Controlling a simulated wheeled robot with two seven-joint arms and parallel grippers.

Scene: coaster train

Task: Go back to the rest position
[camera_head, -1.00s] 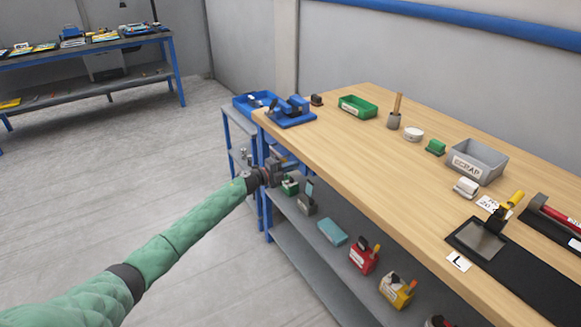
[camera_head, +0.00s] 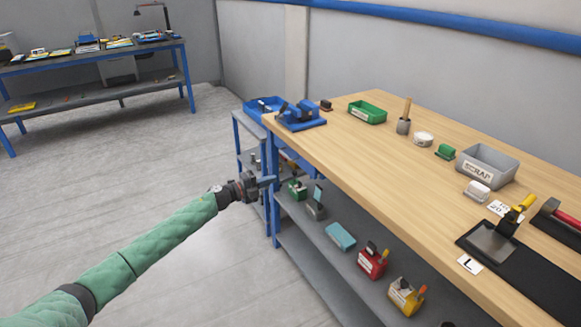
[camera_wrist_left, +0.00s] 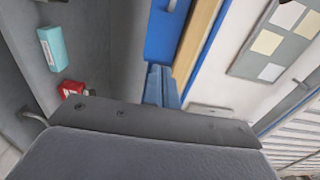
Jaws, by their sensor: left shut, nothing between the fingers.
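My left gripper (camera_head: 268,181) is at the end of the green-sleeved arm that comes in from the lower left in the head view. It is shut and empty, in the air just left of the workbench (camera_head: 355,165), near its blue corner leg. In the left wrist view the closed fingers (camera_wrist_left: 161,86) point toward the bench's blue frame and wooden edge. My right gripper is in neither view.
The bench top holds a blue fixture (camera_head: 300,116), a green tray (camera_head: 367,112), a grey SCRAP bin (camera_head: 487,165) and a black mat (camera_head: 530,270). The lower shelf carries a teal box (camera_head: 340,237) and a red caddy (camera_head: 372,262). Open floor (camera_head: 110,170) lies to the left.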

